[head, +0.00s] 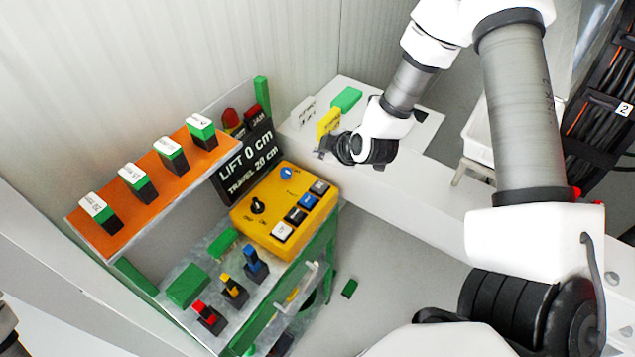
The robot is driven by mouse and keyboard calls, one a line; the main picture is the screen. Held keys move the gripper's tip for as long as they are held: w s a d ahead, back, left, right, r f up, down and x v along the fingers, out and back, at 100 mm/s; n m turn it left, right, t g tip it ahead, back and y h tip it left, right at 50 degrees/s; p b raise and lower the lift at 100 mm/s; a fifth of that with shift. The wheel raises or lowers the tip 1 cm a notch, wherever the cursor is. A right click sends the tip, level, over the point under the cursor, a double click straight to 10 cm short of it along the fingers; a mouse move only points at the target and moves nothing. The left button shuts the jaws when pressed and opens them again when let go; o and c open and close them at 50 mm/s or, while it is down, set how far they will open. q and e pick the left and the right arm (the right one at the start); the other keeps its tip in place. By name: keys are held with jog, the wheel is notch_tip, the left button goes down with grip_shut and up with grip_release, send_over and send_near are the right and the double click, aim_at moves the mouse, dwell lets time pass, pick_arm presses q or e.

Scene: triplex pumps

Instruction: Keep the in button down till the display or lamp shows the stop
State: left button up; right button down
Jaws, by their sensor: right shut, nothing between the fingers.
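A yellow control box (262,228) sits on the grey bench. I cannot read which is marked in. A black knob (257,205) and a small round blue part (287,172) are also on it. The black display (247,165) behind reads LIFT 0 cm, TRAVEL 20 cm. My right gripper (325,153) is shut and empty, up and right of the box, apart from the buttons.
Red lamps (230,119) stand above the display, one beside a JAM label. An orange shelf (145,202) holds several labelled green-and-black blocks. Red, yellow and blue levers (251,262) stand in front of the box. A yellow piece (328,122) is close by my right gripper.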

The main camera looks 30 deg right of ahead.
aim_at(320, 187)
jog(key=shift+f, duration=0.1)
notch_tip(320, 187, down, 8)
jog(key=b, duration=0.7)
jog(key=shift+b, duration=0.4)
jog(key=shift+f, duration=0.35)
jog(key=shift+f+b, duration=0.1)
jog(key=shift+b, duration=0.25)
jog(key=shift+f, duration=0.35)
